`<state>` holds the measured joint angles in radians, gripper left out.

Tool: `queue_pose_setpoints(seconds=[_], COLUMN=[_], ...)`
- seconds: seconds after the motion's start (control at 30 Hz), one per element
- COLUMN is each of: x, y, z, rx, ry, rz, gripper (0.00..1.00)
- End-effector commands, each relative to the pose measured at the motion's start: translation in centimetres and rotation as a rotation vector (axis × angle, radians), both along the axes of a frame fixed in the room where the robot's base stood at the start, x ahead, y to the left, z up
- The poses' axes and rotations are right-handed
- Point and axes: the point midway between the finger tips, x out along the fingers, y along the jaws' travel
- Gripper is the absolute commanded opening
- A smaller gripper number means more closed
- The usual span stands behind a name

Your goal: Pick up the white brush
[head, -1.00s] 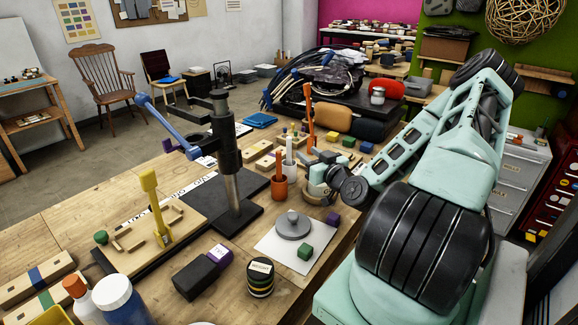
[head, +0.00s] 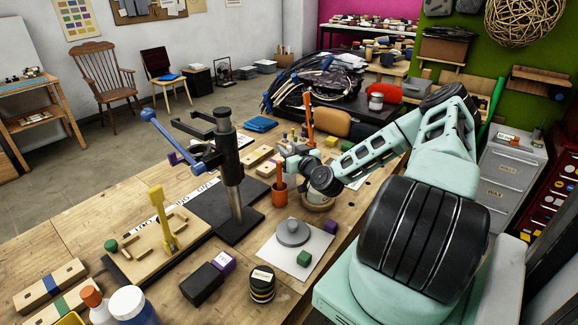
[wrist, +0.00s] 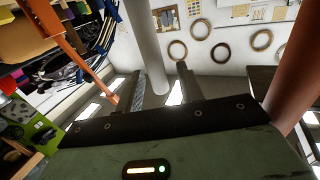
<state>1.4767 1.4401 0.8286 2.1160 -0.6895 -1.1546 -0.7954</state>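The white brush shows in the wrist view as a pale upright handle (wrist: 147,45) in the gap between the fingers of my gripper (wrist: 157,88). The fingers are apart, and floor shows between the handle and the right finger. I cannot tell whether the left finger touches it. In the head view my gripper (head: 293,164) is at the group of cups on the bench and hides most of the white brush. An orange cup (head: 279,195) with an orange handle (head: 279,172) stands just in front of it.
A tall orange post (head: 309,118) stands behind my gripper. A black stand (head: 232,175) with a blue lever is to the left. A round tan container (head: 318,201) sits below my wrist. A thick reddish upright (wrist: 297,70) is close on the right in the wrist view.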

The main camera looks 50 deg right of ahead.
Motion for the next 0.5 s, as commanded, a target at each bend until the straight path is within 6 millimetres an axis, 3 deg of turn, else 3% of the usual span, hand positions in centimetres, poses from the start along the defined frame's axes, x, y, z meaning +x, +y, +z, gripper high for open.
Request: queue_pose_setpoints(seconds=[0.17,0.3,0.5], x=[0.00,-0.01,-0.02], y=[0.01,0.00,0.01], z=[-0.05,-0.04,-0.01], rx=[0.000,0.000,0.000], ry=[0.000,0.000,-0.001], rz=[0.000,0.000,0.000], gripper=[0.37,0.00,0.00])
